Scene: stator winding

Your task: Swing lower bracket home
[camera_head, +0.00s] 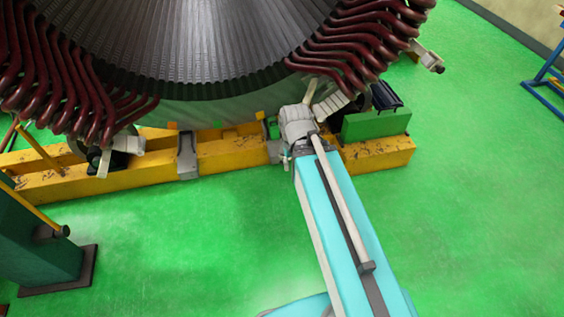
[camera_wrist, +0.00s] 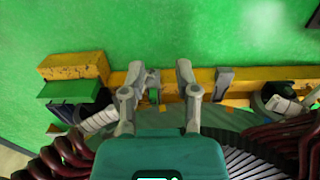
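The stator (camera_head: 190,40), a dark ribbed bore with dark red coil ends, rests over a yellow beam (camera_head: 235,153). Pale bracket-like parts sit near its lower edge: a left one (camera_head: 128,145), a ribbed one (camera_head: 332,106) right of my gripper, and one at the upper right (camera_head: 428,57). I cannot tell which is the lower bracket. In the wrist view the ribbed part (camera_wrist: 98,121) is left of my gripper and another pale part (camera_wrist: 281,104) is at right. My gripper (camera_wrist: 167,72) has its fingers spread, with nothing visibly held; in the head view (camera_head: 298,118) its fingertips are unclear.
A green block (camera_head: 376,124) sits on the beam's right end. A grey clamp (camera_head: 187,156) wraps the beam. A dark green post (camera_head: 40,240) stands at lower left and a blue frame (camera_head: 545,85) at far right. The green floor in front is clear.

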